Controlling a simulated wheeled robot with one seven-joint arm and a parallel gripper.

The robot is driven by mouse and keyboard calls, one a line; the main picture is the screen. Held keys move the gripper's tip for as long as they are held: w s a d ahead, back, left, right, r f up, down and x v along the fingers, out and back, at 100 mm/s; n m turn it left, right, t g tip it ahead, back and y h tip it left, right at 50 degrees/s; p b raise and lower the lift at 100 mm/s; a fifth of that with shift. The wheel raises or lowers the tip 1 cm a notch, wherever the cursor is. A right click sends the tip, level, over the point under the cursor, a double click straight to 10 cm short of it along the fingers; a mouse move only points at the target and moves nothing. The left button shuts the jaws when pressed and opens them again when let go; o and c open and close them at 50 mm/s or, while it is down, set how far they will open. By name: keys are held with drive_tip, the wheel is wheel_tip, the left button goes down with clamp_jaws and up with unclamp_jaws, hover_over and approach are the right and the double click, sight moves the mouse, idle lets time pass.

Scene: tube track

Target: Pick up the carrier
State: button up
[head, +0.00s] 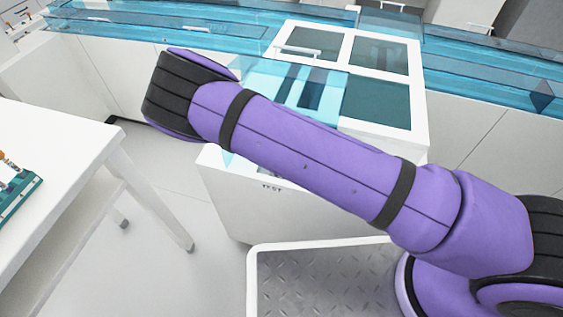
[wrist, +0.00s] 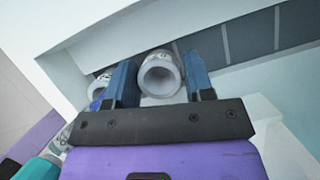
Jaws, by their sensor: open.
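In the wrist view, a round pale grey carrier (wrist: 160,76) with an open ring-shaped top sits between the two blue fingers of my gripper (wrist: 160,62). The fingers are apart, one on each side of it. I cannot tell whether either finger touches it. In the head view my arm hides the gripper and the carriers.
A white wall or ledge (wrist: 85,47) and a dark-panelled strip (wrist: 240,36) lie close to the fingers. In the head view, blue-topped track (head: 480,65) runs along the back. A white table (head: 75,170) with a teal rack (head: 20,203) stands left.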

drive_tip(key=shift+f, duration=0.2)
drive_tip(key=c, duration=0.4)
drive_tip(key=shift+r, duration=0.1)
